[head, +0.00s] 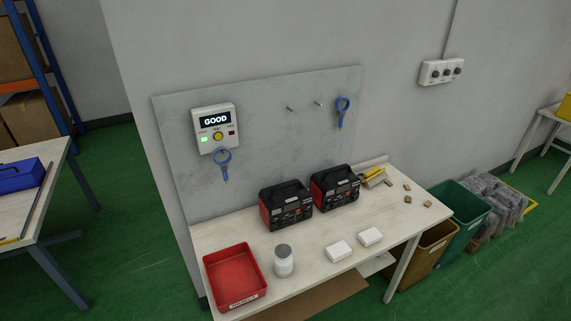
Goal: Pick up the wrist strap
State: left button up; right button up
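One blue wrist strap (222,162) hangs just below the white tester box (215,128), whose display reads GOOD and has a green light lit. A second blue wrist strap (342,111) hangs on the right part of the grey back panel (260,145). Both straps are looped at the top with a small yellowish end below. Neither of my grippers is in view.
The table (310,268) holds a red bin (234,275), a grey-lidded white jar (284,262), two black-and-red power units (286,205), two white boxes (339,251) and small brown pieces. Green (464,212) and brown bins stand right. Another table (40,210) stands left.

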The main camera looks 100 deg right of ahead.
aim_at(223, 165)
jog(key=z, duration=2.2)
